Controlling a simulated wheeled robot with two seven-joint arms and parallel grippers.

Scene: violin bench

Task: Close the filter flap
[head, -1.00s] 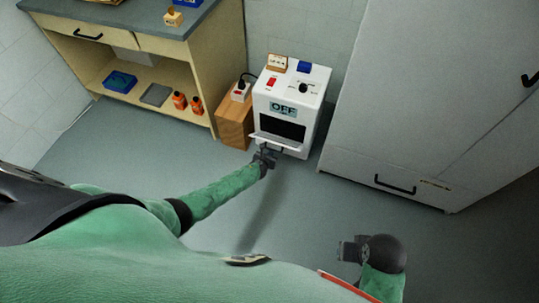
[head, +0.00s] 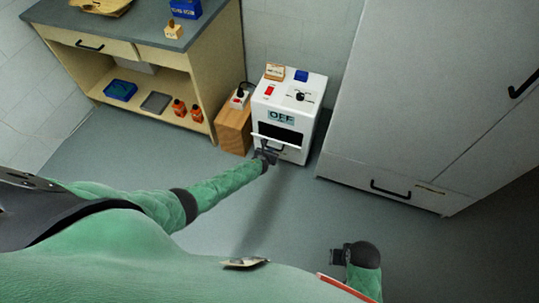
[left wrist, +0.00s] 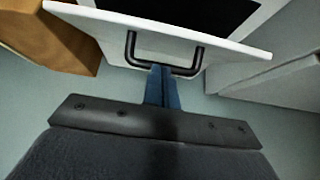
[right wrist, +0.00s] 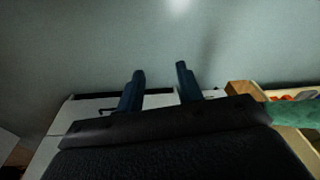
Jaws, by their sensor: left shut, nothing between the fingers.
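The filter flap (head: 275,142) is a white panel on the front of a white machine (head: 298,120). It stands open, tilted out below the dark opening (head: 280,132). In the left wrist view the flap (left wrist: 105,35) carries a black bar handle (left wrist: 185,70). My left gripper (head: 267,153) is shut and empty. Its fingertips (left wrist: 161,70) are at the handle, overlapping its lower bar in the picture; I cannot tell whether they touch. My right gripper (head: 337,256) is open and empty, away from the machine, its fingers apart in the right wrist view (right wrist: 159,75).
A wooden block (head: 233,131) stands left of the machine, with a socket and plug on it. A workbench (head: 130,50) with a low shelf is at the left. A large grey cabinet (head: 420,90) stands at the right. The floor in front is clear.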

